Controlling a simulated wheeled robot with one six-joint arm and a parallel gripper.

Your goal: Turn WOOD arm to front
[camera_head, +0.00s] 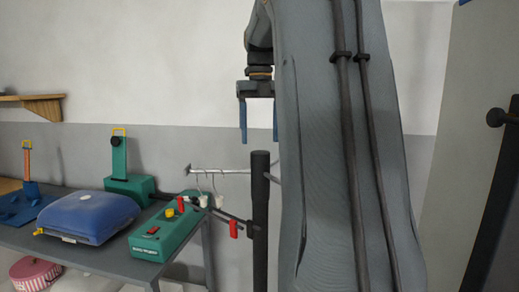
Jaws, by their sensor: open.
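A dark upright post (261,225) stands in the middle of the view. A pale metal arm (232,171) reaches left from near its top, with hooks (213,183) hanging on it. A lower dark arm (225,214) also reaches left and carries a red tag (234,230). I cannot read any WOOD label, so I cannot tell which arm it names. My gripper (259,138) points down with its two blue fingers apart and empty, above the post in the picture. My own arm hides what lies right of the post.
A grey table (48,251) at left holds a blue case (90,216), a green button box (163,236) and a green stand (119,157). A wooden shelf (44,107) is on the wall. A grey panel with a black handle (496,118) stands at right.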

